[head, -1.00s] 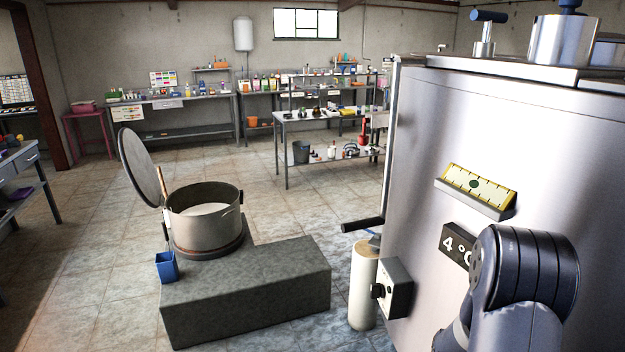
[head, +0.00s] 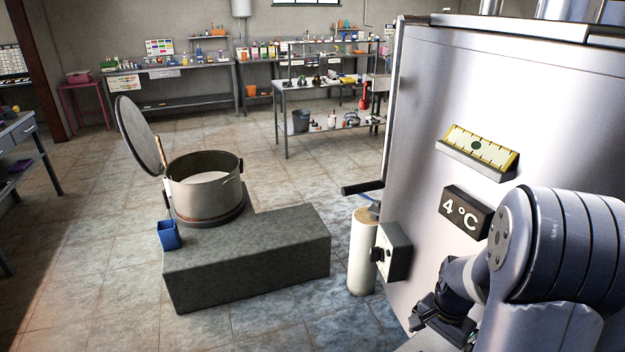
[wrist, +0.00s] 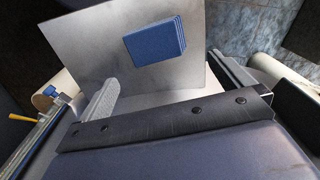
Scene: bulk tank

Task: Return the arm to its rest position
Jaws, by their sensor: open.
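My arm (head: 560,245) is folded at the right of the head view, in front of the steel tank (head: 455,120). My gripper (wrist: 162,70) shows in the wrist view with its two fingers wide apart and nothing between them. In the head view the dark wrist end sits low, below the "4 °C" display (head: 466,213); its fingertips are hard to make out there. Beyond the fingers in the wrist view, a blue block (wrist: 155,42), perhaps a sponge, lies on a flat grey plate (wrist: 215,25). I cannot tell whether the fingers touch the plate.
A yellow-edged gauge (head: 478,150) and a grey box (head: 393,250) are on the tank's side. A white cylinder (head: 362,255) stands beside it. Floor between there and the benches is clear.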

